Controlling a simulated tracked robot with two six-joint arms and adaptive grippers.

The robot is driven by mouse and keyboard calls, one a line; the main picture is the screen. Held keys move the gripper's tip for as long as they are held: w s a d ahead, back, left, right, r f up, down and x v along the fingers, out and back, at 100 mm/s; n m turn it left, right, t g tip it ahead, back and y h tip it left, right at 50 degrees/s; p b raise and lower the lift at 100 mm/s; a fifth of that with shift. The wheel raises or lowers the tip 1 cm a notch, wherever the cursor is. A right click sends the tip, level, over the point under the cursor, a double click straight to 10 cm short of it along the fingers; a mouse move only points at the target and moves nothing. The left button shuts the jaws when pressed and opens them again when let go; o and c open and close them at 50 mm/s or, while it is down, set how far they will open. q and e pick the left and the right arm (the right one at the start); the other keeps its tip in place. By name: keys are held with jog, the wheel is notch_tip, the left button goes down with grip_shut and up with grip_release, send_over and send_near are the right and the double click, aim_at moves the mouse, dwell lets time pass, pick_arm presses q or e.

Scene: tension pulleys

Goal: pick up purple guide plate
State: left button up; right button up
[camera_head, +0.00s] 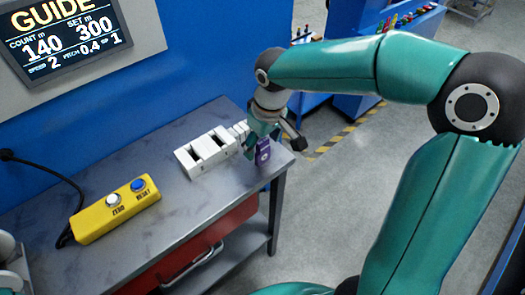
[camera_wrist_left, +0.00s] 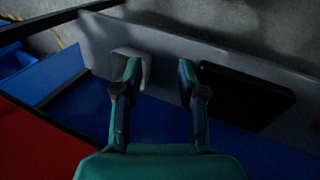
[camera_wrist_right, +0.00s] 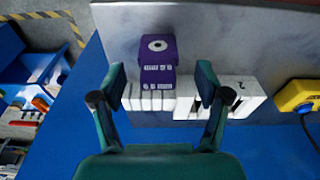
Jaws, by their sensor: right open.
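The purple guide plate (camera_head: 263,153) stands at the right end of a white slotted rack (camera_head: 192,160) on the grey table. In the right wrist view the plate (camera_wrist_right: 158,52) shows a ringed dark hole and white lettering, with white slats next to it. My right gripper (camera_head: 262,133) is at the plate and hides part of it in the head view. In the right wrist view its fingers (camera_wrist_right: 162,82) are apart, one to each side of the plate, with gaps on both sides. My left gripper (camera_wrist_left: 160,75) is open and empty, away from the plate.
A yellow box (camera_head: 116,210) with ZERO and RESET buttons lies on the table (camera_head: 95,175) left of the rack. A blue wall with a GUIDE screen (camera_head: 68,32) stands behind. A red drawer (camera_head: 190,245) is below the tabletop. The table's right edge is close to the plate.

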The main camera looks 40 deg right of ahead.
aim_at(262, 152)
jog(key=f, duration=0.4)
jog(key=shift+w+f, duration=0.2)
jog(key=shift+w, duration=0.05)
jog(key=shift+c, duration=0.2)
jog(key=c, duration=1.2)
jog(key=shift+r, duration=0.15)
notch_tip(262, 152, up, 20)
jog(key=p, duration=0.1)
jog(key=shift+p, duration=0.35)
